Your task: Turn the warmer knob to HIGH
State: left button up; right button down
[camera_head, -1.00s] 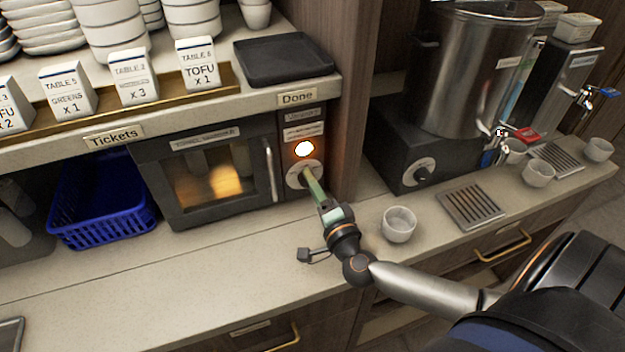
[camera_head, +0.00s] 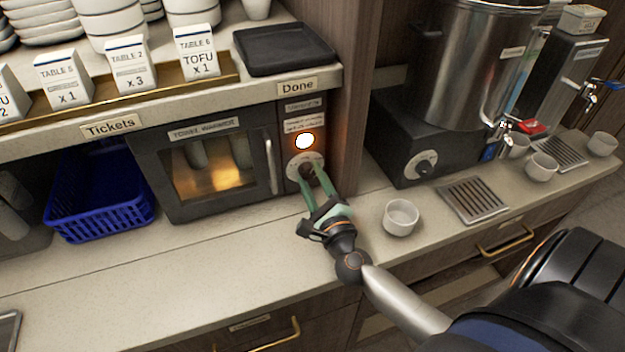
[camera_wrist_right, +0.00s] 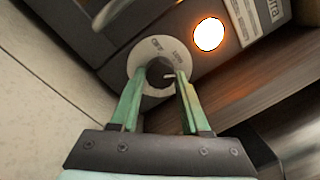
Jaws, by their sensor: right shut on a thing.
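The towel warmer (camera_head: 205,172) stands under the ticket shelf, its window glowing. Its dark knob (camera_head: 306,168) sits on a round pale dial plate on the right-hand panel, below a lit orange-white lamp (camera_head: 304,141). My right gripper (camera_head: 309,175) reaches it from the front, its green fingers on either side of the knob and shut on it. In the right wrist view the knob (camera_wrist_right: 158,73) shows between the fingers, with a pale pointer mark towards the right. Small lettering on the dial plate (camera_wrist_right: 146,52) is too blurred to read surely. My left gripper is out of view.
A white cup (camera_head: 400,217) stands on the counter right of my right gripper. A blue basket (camera_head: 100,207) is left of the warmer. A dark urn base with its own knob (camera_head: 424,164) stands beyond a wooden post. The counter before the warmer is clear.

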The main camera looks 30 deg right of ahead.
jog(key=m+b, duration=0.1)
jog(key=m, duration=0.5)
jog(key=shift+a+f+h, duration=0.1)
jog(key=shift+h, duration=0.2)
jog(key=shift+m, duration=0.3)
jog(key=shift+c, duration=1.9)
grip_release()
jog(key=shift+a, duration=0.1)
